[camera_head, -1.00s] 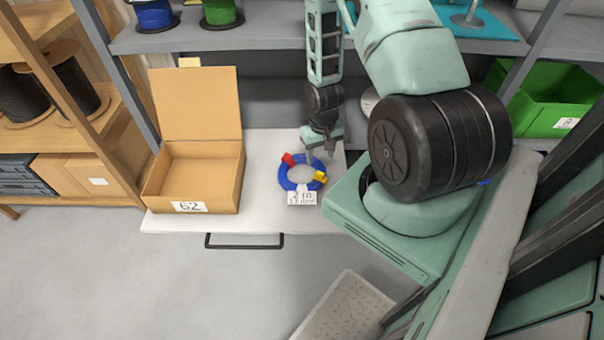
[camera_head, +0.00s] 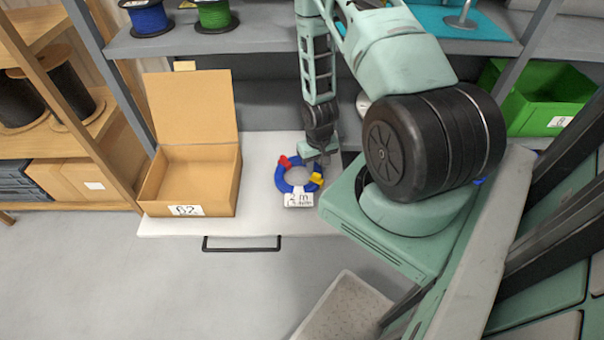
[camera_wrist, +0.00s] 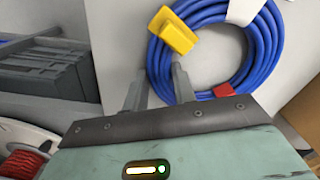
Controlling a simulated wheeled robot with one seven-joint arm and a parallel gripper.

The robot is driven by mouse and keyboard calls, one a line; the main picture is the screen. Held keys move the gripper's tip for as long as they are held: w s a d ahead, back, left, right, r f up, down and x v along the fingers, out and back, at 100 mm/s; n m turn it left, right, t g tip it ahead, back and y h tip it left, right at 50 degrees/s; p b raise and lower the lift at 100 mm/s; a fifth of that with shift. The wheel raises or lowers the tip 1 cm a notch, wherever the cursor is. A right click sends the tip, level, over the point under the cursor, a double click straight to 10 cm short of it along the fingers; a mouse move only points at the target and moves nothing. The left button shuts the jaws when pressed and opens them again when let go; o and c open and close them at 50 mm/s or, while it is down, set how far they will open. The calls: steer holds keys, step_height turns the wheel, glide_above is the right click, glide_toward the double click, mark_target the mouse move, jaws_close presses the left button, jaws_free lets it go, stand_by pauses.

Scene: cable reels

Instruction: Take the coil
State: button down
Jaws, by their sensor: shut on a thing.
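The coil (camera_head: 281,180) is a ring of blue cable with a red clip, a yellow clip and a white label. It lies on the white drawer-like surface, right of the open cardboard box. My gripper (camera_head: 318,163) reaches down at the coil's back right edge. In the wrist view the coil (camera_wrist: 262,45) fills the upper right, and my gripper (camera_wrist: 160,76) has its two fingers on either side of its cable strands, close to the yellow clip (camera_wrist: 177,32). The gripper is shut on the coil. The fingertips are partly hidden by the cable.
The cardboard box (camera_head: 151,188), marked 62, stands open on the left of the white surface (camera_head: 250,222). Shelves with blue and green reels (camera_head: 213,15) rise behind. A green bin (camera_head: 545,100) stands at the right. The surface between box and coil is clear.

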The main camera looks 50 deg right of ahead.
steer(key=shift+r, duration=0.15)
step_height(320, 180, up, 10)
stand_by(0.5)
